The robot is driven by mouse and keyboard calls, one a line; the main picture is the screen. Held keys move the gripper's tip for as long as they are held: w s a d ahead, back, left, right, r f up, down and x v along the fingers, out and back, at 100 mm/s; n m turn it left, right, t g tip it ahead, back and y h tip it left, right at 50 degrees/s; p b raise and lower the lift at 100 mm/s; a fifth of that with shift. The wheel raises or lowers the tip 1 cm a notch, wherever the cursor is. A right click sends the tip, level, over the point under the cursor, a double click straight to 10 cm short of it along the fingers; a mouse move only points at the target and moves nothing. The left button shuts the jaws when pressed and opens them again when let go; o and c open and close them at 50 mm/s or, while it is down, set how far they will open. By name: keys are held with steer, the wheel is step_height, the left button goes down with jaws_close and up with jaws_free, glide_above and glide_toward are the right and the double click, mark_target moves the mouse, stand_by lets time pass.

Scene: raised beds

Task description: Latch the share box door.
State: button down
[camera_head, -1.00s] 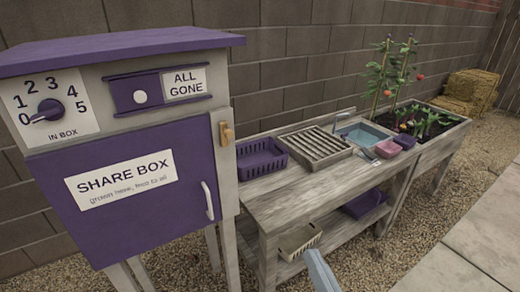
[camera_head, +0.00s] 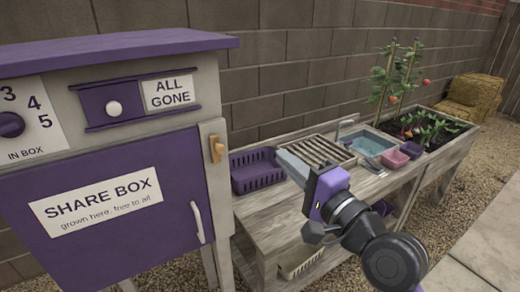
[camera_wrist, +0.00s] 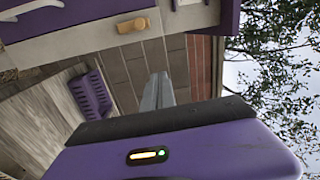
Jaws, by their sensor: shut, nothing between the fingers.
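The share box door (camera_head: 120,215) is purple, with a white sign and a white handle (camera_head: 197,222), and looks closed in its frame. The small tan wooden latch (camera_head: 217,149) is on the pale frame post right of the door's upper edge. It stands upright along the post, not across the door. My gripper (camera_head: 284,156) is shut and empty, right of the latch and apart from it, above the potting bench. In the wrist view the fingers (camera_wrist: 160,80) show below the latch (camera_wrist: 133,25), and the door handle (camera_wrist: 30,8) is at upper left.
The bench (camera_head: 265,210) beside the box holds a purple basket (camera_head: 254,170), a slatted rack (camera_head: 320,150) and a blue basin (camera_head: 368,140). Above the door are a dial (camera_head: 10,124) and an ALL GONE slider (camera_head: 114,108). A block wall (camera_head: 290,60) runs behind.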

mark_target(218, 153)
steer(key=f, duration=0.1)
steer(key=m+g, duration=0.1)
steer(key=f, duration=0.1)
steer(key=shift+s+a+f+m, duration=0.3)
steer(key=shift+s+a, duration=0.05)
steer(key=shift+a, duration=0.1)
steer(key=w+a+p, duration=0.3)
steer(key=w+a, duration=0.3)
steer(key=a, duration=0.3)
steer(key=shift+a+r, duration=0.4)
